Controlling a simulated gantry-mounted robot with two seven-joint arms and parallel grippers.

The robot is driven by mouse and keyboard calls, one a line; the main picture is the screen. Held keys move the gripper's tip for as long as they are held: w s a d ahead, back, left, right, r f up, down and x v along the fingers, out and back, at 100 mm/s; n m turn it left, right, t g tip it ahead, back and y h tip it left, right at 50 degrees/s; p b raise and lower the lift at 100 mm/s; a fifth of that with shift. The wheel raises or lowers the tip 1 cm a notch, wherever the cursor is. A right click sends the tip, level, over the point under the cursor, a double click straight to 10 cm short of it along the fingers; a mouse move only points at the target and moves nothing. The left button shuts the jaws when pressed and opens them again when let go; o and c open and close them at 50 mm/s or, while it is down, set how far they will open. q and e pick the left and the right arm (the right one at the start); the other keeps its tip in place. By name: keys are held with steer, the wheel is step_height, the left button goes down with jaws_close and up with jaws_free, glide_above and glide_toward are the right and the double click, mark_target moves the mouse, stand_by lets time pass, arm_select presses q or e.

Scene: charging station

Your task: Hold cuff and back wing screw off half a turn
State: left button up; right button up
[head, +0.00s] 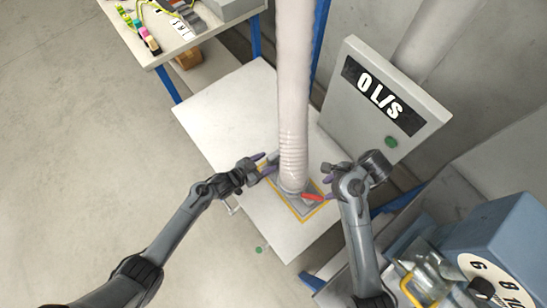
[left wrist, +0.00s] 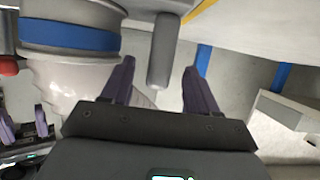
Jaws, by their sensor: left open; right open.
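The white ribbed hose (head: 292,150) comes down to a collar at the table; its cuff shows a blue band (left wrist: 68,37) in the left wrist view. A red part (head: 312,197) sticks out right of the hose foot; I cannot tell whether it is the wing screw. It shows at the left edge of the left wrist view (left wrist: 8,66). My left gripper (head: 266,164) is open left of the hose. A grey rounded bar (left wrist: 164,50) reaches between its fingertips (left wrist: 158,72), with gaps on both sides. My right gripper (head: 327,174) is open right of the hose, above the red part.
The hose foot stands inside a yellow outline (head: 301,221) on the pale table (head: 220,120). A grey display box (head: 350,75) reading "0 L/S" stands behind right. A blue dial machine (head: 505,245) is at lower right. The table left of the hose is clear.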

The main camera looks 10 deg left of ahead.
mark_target(275, 158)
arm_select(q)
steer(key=shift+x, duration=2.65)
jaws_close()
arm_select(e)
steer(key=shift+o, duration=0.2)
